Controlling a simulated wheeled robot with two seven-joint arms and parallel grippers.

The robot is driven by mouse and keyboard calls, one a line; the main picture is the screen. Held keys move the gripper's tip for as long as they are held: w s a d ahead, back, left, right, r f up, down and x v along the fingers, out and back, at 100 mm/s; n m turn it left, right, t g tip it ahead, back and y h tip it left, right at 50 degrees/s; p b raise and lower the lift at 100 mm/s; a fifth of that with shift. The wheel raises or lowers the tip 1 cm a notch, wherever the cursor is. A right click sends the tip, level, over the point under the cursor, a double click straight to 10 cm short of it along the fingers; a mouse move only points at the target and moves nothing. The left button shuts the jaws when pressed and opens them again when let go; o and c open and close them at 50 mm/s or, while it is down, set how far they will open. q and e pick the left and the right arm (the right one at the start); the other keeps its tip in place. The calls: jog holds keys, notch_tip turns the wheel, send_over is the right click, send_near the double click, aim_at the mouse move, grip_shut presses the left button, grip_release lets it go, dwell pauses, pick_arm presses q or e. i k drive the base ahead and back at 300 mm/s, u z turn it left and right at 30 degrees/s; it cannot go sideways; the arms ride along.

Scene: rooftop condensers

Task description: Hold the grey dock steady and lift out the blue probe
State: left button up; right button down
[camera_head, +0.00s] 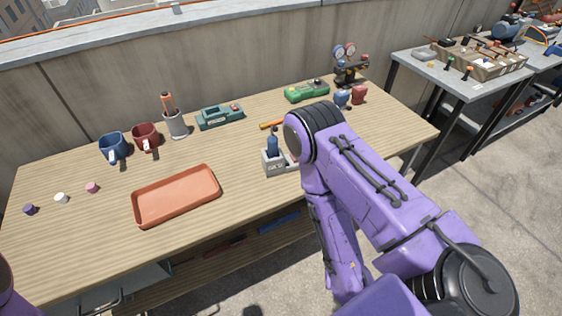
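The grey dock (274,168) stands on the wooden table, right of the orange tray. The blue probe (272,145) stands upright in it, with its lower end hidden inside the dock. My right arm comes in from the lower right, and its purple links pass just right of the dock, close to its right side in the picture. No fingers of my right gripper show. Only a small purple piece of my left arm shows at the lower left corner, and my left gripper is out of view.
An orange tray (177,196) lies left of the dock. Small caps lie at the left. The front left tabletop is clear.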

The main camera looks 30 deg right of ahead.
aim_at(272, 139)
jog(key=u, duration=1.35)
jog(key=k, duration=1.35)
jog(key=z, duration=1.5)
jog(key=i, duration=0.45)
